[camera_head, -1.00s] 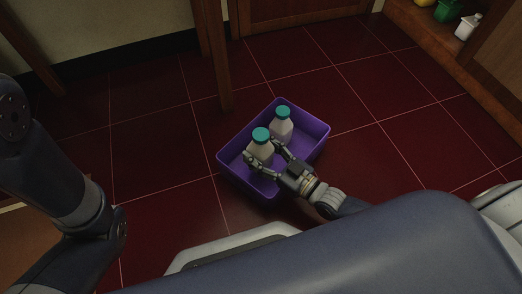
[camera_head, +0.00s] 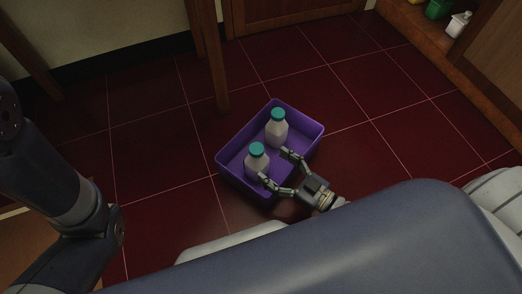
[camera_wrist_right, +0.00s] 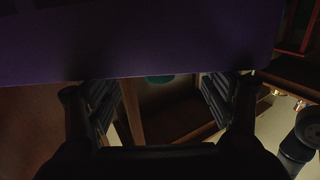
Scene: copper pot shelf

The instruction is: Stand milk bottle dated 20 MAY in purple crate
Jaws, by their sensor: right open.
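The purple crate (camera_head: 232,178) stands on the red tiled floor. Two white milk bottles with teal caps stand upright in it: a nearer bottle (camera_head: 256,163) and a farther bottle (camera_head: 277,132). Their dates cannot be read. My right gripper (camera_head: 275,168) is open and empty at the crate's near right side, its fingers just right of the nearer bottle and apart from it. In the right wrist view its spread fingers (camera_wrist_right: 165,98) show below the dark purple crate wall (camera_wrist_right: 140,45), with a sliver of teal cap (camera_wrist_right: 159,79). The left gripper is out of view.
A wooden leg (camera_head: 215,70) stands behind the crate. A wooden shelf (camera_head: 420,30) at the upper right holds a green container (camera_head: 438,9) and a white bottle-like item (camera_head: 459,24). The floor right of the crate is clear.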

